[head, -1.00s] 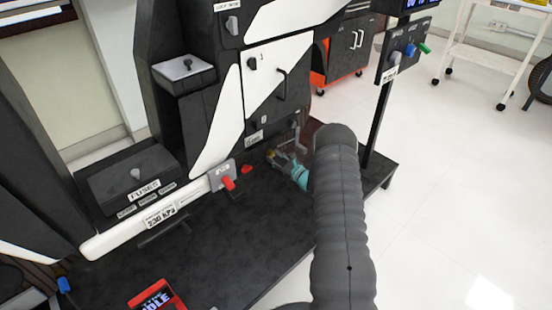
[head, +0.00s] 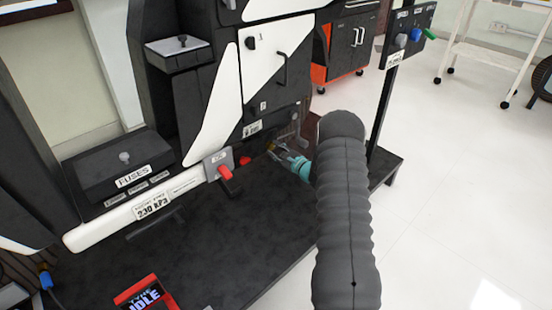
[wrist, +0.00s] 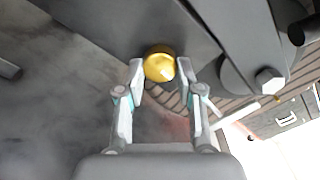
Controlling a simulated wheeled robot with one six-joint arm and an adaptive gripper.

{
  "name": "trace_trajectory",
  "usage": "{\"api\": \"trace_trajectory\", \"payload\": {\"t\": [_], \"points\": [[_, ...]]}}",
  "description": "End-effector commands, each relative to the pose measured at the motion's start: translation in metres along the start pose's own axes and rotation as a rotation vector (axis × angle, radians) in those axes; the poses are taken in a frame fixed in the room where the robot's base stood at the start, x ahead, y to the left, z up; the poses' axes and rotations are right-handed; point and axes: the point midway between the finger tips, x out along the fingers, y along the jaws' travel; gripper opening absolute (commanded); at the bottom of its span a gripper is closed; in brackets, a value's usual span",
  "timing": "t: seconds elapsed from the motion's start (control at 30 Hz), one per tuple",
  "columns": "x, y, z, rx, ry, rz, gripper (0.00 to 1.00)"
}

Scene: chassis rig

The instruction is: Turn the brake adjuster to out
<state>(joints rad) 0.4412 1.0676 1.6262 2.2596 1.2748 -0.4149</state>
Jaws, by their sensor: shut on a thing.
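A round gold knob (wrist: 160,66), which I take to be the brake adjuster, sits at the edge of a dark grey panel in the wrist view. My gripper (wrist: 159,72) has its two fingertips closed against the left and right sides of the knob. In the head view my gripper (head: 277,152) reaches low on the front of the black and white rig, with a small gold spot (head: 270,147) at its tips. Any "out" marking on the adjuster is not readable.
A red-handled lever (head: 225,173) on a grey plate stands left of my gripper. A hex bolt (wrist: 269,80) on a grey arm sits right of the knob. A fuse box (head: 120,165) and a red tyre gauge (head: 145,296) lie farther left. The black platform in front is mostly clear.

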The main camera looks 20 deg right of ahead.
Motion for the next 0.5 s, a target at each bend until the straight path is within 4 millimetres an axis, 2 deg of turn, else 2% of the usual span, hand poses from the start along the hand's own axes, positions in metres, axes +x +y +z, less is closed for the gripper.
{"api": "trace_trajectory", "payload": {"t": [0.03,0.5], "points": [[0.0005,0.0041,-0.0045,-0.045,-0.001,-0.001,0.01],[0.0004,-0.0012,0.0,-0.49,0.001,0.0,0.01]]}}
